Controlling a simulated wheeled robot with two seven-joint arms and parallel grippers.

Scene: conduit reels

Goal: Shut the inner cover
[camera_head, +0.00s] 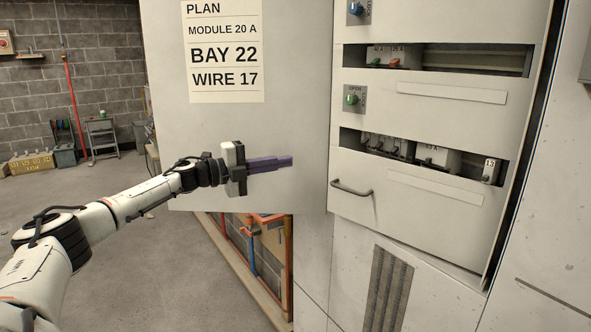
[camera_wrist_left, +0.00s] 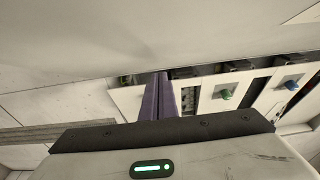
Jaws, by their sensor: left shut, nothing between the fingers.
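The white inner cover (camera_head: 415,205) is in the open cabinet on the right of the head view, with slots showing breakers and a grey handle (camera_head: 351,188) at its lower left. Whether it sits flush or slightly ajar, I cannot tell. The wrist view also shows the green knob (camera_wrist_left: 227,95) and blue knob (camera_wrist_left: 292,85). My left gripper (camera_head: 290,161) is shut and empty, its purple fingers pointing right in front of the open door, left of the handle.
The open outer door (camera_head: 290,60), bearing a plan label (camera_head: 222,55), stands behind my left gripper. Below it are pipes and an orange-edged frame (camera_head: 270,245). A vented panel (camera_head: 385,290) is under the cover. Open floor (camera_head: 150,260) lies left.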

